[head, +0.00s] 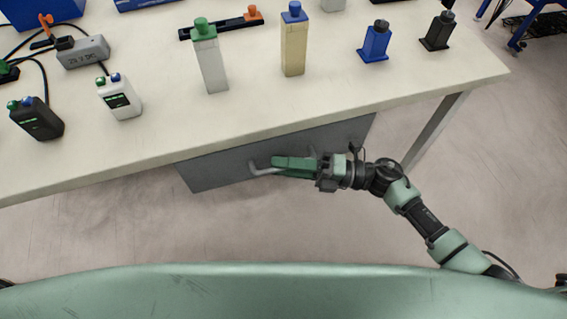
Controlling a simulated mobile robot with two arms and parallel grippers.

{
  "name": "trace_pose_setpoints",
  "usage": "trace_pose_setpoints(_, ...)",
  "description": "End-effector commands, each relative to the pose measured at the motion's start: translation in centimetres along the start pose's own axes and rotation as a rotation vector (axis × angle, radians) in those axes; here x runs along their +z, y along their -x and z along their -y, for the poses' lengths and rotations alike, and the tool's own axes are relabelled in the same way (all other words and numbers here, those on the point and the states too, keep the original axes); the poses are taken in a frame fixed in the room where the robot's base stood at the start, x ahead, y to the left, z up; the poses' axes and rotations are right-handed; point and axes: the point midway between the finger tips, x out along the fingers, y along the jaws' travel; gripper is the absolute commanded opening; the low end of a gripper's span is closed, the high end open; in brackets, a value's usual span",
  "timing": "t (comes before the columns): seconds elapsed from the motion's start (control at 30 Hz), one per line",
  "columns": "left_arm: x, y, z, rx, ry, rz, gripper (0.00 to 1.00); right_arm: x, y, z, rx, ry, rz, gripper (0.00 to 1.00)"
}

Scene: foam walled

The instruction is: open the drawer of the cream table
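The cream table (165,145) fills the upper part of the head view. Its grey drawer (215,172) sits under the front edge and looks closed, with no gap showing. A pale grey bar handle (263,171) stands out from the drawer front. My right gripper (282,165) reaches in from the right, with its green fingers at the handle and covering its middle. The handle's ends show on either side of the fingers. Whether the fingers are clamped on it or only around it cannot be told. My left gripper is not in view.
On the tabletop stand a white bottle with a green cap (211,60), a beige bottle with a blue cap (294,40), a blue bottle (375,43) and a black bottle (438,31). Small devices and cables lie at left. A table leg (436,130) stands right of the drawer.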

Motion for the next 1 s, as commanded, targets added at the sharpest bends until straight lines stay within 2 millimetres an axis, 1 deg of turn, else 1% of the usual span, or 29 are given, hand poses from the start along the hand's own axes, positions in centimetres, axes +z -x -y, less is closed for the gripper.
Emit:
trace_pose_setpoints(0.2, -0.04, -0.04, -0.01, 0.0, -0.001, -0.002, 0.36, 0.0, -0.08, 0.03, 0.0, -0.001, 0.0, 0.34)
trace_pose_setpoints(0.23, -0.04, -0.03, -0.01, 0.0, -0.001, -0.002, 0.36, 0.0, -0.08, 0.03, 0.0, -0.001, 0.0, 0.32)
trace_pose_setpoints(0.33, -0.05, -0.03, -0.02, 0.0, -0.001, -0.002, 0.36, 0.0, -0.07, 0.03, 0.0, -0.001, 0.001, 0.04)
trace_pose_setpoints(0.37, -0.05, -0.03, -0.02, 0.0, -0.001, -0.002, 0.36, 0.0, -0.06, 0.03, 0.0, -0.001, 0.001, 0.0)
trace_pose_setpoints(1.0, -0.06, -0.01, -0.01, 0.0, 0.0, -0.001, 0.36, -0.02, -0.02, 0.08, -0.001, -0.002, 0.001, 0.0)
